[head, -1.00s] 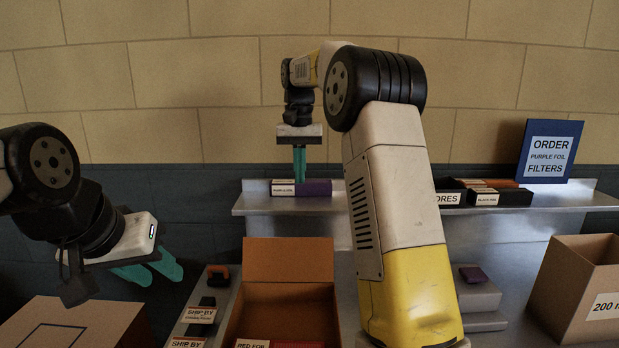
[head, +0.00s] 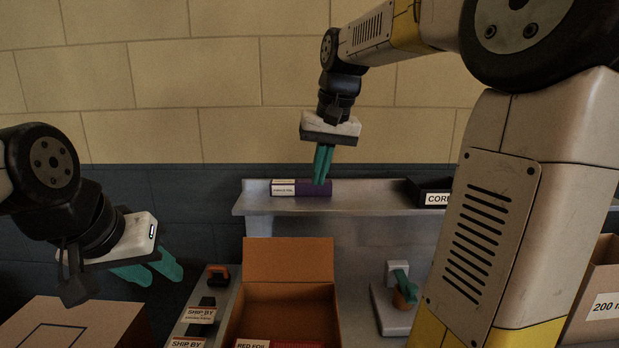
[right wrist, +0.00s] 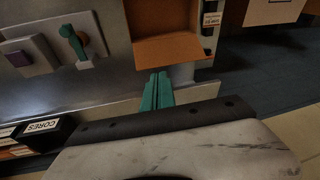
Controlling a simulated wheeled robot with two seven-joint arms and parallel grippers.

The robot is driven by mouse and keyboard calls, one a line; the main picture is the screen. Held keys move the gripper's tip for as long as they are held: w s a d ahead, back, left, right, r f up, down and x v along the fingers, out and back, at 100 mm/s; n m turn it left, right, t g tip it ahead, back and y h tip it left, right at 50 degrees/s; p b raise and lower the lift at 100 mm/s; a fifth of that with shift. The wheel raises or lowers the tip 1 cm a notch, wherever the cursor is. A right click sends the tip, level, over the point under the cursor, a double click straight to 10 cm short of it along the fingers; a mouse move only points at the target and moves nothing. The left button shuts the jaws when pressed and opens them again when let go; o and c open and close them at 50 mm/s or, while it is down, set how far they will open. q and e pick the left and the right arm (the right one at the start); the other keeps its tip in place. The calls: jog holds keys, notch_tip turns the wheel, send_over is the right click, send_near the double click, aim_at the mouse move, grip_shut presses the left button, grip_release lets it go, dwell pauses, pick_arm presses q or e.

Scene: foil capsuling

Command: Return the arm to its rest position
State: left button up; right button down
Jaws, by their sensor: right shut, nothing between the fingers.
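My right gripper (head: 322,181) is shut and empty. It hangs tilted in front of the shelf, its fingertips overlapping the purple foil box (head: 302,188) in the head view; I cannot tell whether they touch. In the right wrist view the shut teal fingers (right wrist: 157,76) point toward an open brown box (right wrist: 170,48). My right arm's large link fills the right side of the head view and hides part of the shelf. My left gripper (head: 160,274) is at the left, above a closed carton, its teal fingers apart with nothing between them.
The shelf (head: 370,205) runs along the back wall, with a dark "CORES" box (head: 427,190). The open brown box (head: 288,262) stands below. A small device with a teal handle (head: 401,279) is to its right. A carton (head: 601,275) is at far right, the closed carton (head: 75,325) front left.

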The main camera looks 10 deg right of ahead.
jog(key=s+f+t, duration=0.1)
jog(key=s+f, duration=0.1)
jog(key=s, duration=0.4)
jog(key=s+f+n+t, duration=0.1)
jog(key=s+f, duration=0.2)
jog(key=s, duration=0.2)
jog(key=s+a+f+t, duration=0.1)
jog(key=s+f, duration=0.2)
jog(key=s, duration=0.3)
jog(key=shift+s+n+y, duration=0.3)
jog(key=shift+w, duration=0.1)
